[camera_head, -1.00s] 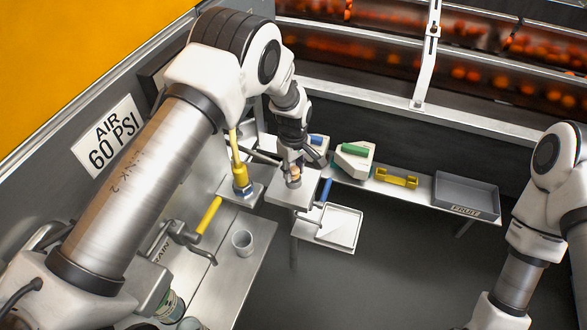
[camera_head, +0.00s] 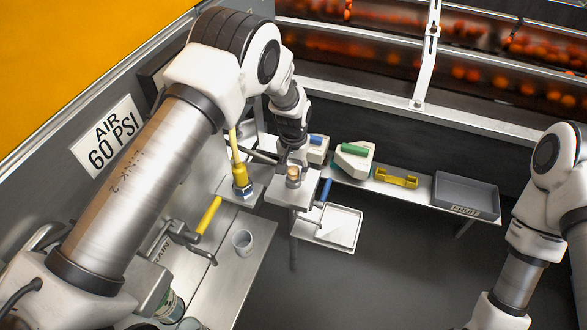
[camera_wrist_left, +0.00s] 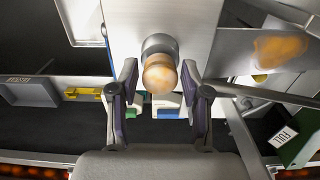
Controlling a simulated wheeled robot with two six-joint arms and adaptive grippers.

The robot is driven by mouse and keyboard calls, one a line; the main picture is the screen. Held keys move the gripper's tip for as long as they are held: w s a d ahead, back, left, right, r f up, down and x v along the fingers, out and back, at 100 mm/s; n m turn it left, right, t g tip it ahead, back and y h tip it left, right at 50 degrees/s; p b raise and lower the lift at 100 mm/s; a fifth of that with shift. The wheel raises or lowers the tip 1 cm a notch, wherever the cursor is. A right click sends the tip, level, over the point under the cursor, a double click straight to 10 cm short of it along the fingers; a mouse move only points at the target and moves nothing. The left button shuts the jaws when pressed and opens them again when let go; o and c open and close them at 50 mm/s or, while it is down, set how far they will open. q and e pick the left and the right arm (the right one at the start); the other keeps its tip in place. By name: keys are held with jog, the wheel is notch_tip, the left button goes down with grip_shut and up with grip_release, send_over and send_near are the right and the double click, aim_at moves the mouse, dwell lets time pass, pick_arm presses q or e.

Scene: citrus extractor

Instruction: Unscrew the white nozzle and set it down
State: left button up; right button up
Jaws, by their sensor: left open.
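A rounded tan piece (camera_head: 293,172) sits on a short grey cylinder on the small metal stand (camera_head: 280,197). It looks tan to orange, not clearly white, and no plainly white nozzle shows. In the left wrist view the tan piece (camera_wrist_left: 160,76) is in the middle on its grey collar (camera_wrist_left: 159,43). My left gripper (camera_head: 291,158) is just above and behind it in the head view. In the left wrist view my left gripper (camera_wrist_left: 160,66) is open, one finger on each side of the tan piece, with gaps on both sides. My right gripper is out of view.
A blue handle (camera_head: 326,190) and a white tray (camera_head: 355,225) are right of the stand. A yellow tool (camera_head: 240,174) stands close on its left. A grey cup (camera_head: 242,241) is in front. A fruit tray (camera_head: 480,196) and yellow bracket (camera_head: 396,178) are on the back shelf.

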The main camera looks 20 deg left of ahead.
aim_at(294, 169)
pick_arm(q)
jog(key=c, duration=0.6)
jog(key=n, duration=0.6)
jog(key=shift+r+p, duration=1.7)
jog(key=shift+r, duration=0.6)
